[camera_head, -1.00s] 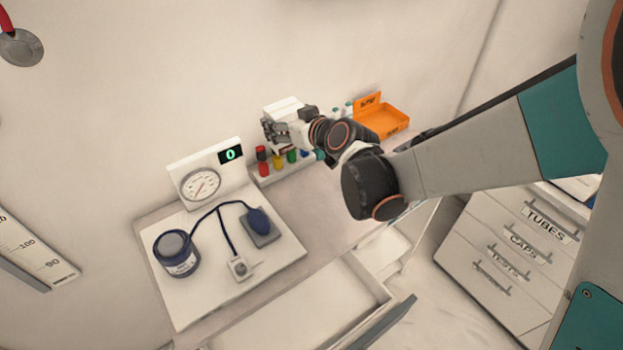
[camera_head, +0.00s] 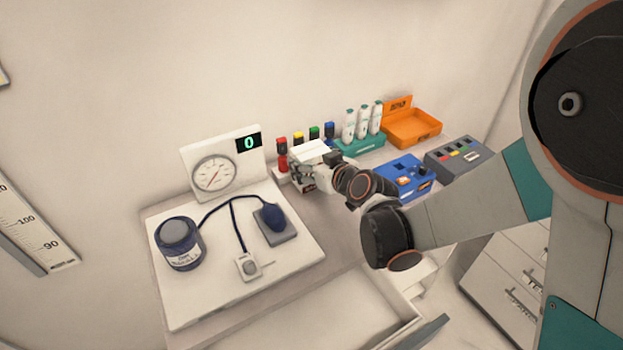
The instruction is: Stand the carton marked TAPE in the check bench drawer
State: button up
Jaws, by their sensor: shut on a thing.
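My gripper (camera_head: 303,172) is shut on a white carton (camera_head: 315,151), over the back of the bench (camera_head: 295,225), in front of the row of colour-capped tubes. Any marking on the carton cannot be read from here, and my gripper and wrist hide part of it. The check bench drawer (camera_head: 345,318) is pulled open at the front of the bench, below and in front of my gripper. The part of its inside that shows looks empty. My forearm crosses above its right end.
A white board with a gauge (camera_head: 213,173), blue cuff (camera_head: 178,243) and bulb (camera_head: 274,218) fills the bench's left. A teal rack (camera_head: 360,147), orange bin (camera_head: 412,128), blue case (camera_head: 402,172) and grey box (camera_head: 461,158) stand at right. A drawer cabinet (camera_head: 500,270) stands at lower right.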

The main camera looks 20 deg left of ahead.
aim_at(311, 175)
jog(key=shift+f+b, duration=1.2)
jog(key=shift+f, duration=0.8)
jog(key=shift+f, duration=0.1)
jog(key=o, duration=1.1)
jog(key=shift+o, duration=0.2)
